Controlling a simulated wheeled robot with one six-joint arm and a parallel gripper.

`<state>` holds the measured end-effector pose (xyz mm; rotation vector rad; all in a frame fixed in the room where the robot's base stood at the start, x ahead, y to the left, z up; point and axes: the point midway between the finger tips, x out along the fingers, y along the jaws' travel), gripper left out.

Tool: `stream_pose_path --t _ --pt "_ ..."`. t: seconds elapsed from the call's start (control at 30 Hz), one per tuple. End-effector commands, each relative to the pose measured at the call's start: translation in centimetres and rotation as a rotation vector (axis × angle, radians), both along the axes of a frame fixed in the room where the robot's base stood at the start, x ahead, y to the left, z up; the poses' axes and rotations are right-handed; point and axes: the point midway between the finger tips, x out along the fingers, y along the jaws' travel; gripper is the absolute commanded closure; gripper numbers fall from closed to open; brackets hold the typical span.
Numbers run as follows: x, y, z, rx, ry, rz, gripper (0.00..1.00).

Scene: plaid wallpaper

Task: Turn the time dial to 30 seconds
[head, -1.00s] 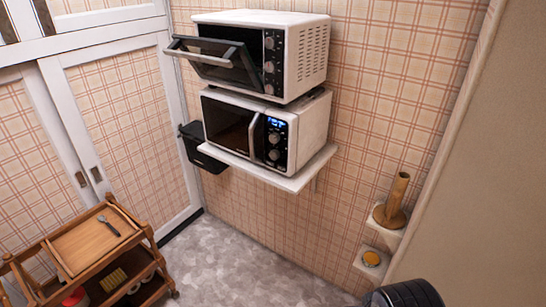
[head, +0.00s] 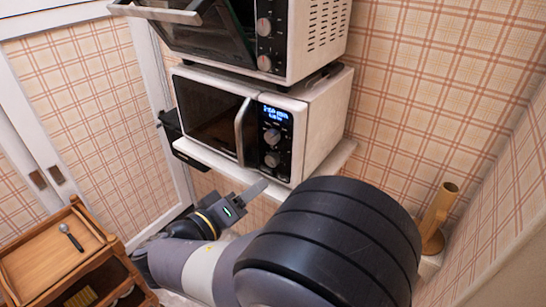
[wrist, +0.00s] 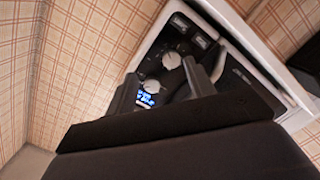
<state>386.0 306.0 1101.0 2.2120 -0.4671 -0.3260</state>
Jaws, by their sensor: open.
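The white microwave (head: 318,120) has a black control panel (head: 286,160) with a lit blue display (head: 275,113), its text too small to read. An upper dial (head: 272,137) and a lower dial (head: 272,159) sit below the display. The wrist view, tilted and nearly upside down, shows the two dials (wrist: 172,60) (wrist: 152,86) and the display (wrist: 147,98). Which one is the time dial I cannot tell. My gripper (head: 256,189) is open and empty, in front of and below the panel. In the wrist view its fingers (wrist: 160,72) appear on either side of the dials, apparently not touching them.
The microwave's handle (head: 243,130) stands out left of the panel. A toaster oven (head: 318,40) with its door tilted open is above. The microwave stands on a white wall shelf (head: 344,153). A wooden cart (head: 30,265) is at lower left, and a wooden vase (head: 440,215) at right.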

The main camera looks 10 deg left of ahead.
Motion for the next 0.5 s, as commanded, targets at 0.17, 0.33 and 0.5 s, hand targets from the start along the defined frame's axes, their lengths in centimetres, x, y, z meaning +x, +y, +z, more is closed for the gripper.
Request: stream_pose_path --t 0.17,0.33,0.5 --pt "-0.8 2.8 -0.1 0.012 -0.087 0.058 0.49" --pt "0.9 2.1 0.2 0.013 -0.091 0.056 0.49" --pt "3.9 0.7 0.2 0.012 -0.087 0.053 0.49"
